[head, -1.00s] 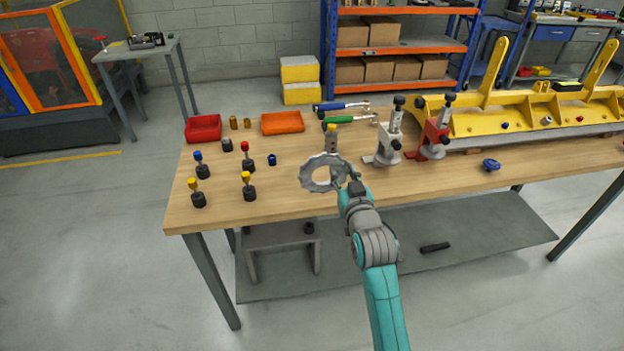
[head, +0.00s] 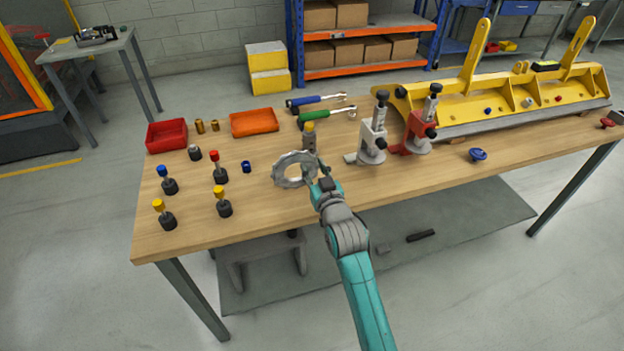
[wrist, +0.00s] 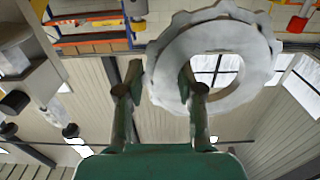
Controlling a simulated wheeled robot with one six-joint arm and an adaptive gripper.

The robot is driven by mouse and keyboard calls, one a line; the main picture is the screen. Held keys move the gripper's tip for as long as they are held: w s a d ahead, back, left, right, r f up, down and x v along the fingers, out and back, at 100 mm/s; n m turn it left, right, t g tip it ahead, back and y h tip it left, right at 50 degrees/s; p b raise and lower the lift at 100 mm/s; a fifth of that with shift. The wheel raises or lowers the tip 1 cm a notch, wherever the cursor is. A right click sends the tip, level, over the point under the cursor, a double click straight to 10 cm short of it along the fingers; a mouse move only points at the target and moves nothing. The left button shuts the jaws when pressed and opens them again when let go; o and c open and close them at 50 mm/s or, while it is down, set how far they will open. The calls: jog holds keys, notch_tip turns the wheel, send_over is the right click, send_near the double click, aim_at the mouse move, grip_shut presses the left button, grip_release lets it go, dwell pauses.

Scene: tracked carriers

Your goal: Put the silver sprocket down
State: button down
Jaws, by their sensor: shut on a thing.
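The silver sprocket (head: 289,183) is a toothed ring with a large round hole. In the head view it is over the front middle of the wooden workbench (head: 250,228). My gripper (head: 314,178) is shut on the right side of its rim. In the wrist view my gripper (wrist: 161,85) has one finger outside the ring and the other at its hole; the sprocket (wrist: 265,52) extends to the right. I cannot tell whether its underside touches the bench top.
White (head: 373,140) and red (head: 418,135) clamps stand to the right. Several knobbed black pegs (head: 224,208) stand left. A blue knob (head: 478,155) lies right. Bare wood lies left and right of the sprocket.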

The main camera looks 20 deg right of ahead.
aim_at(314, 179)
jog(key=shift+f, duration=1.9)
jog(key=shift+f, duration=0.2)
jog(key=c, duration=0.7)
grip_release()
jog(key=shift+c, duration=0.2)
jog(key=shift+s+r, duration=0.15)
jog(key=s, duration=1.1)
jog(key=shift+s, duration=0.4)
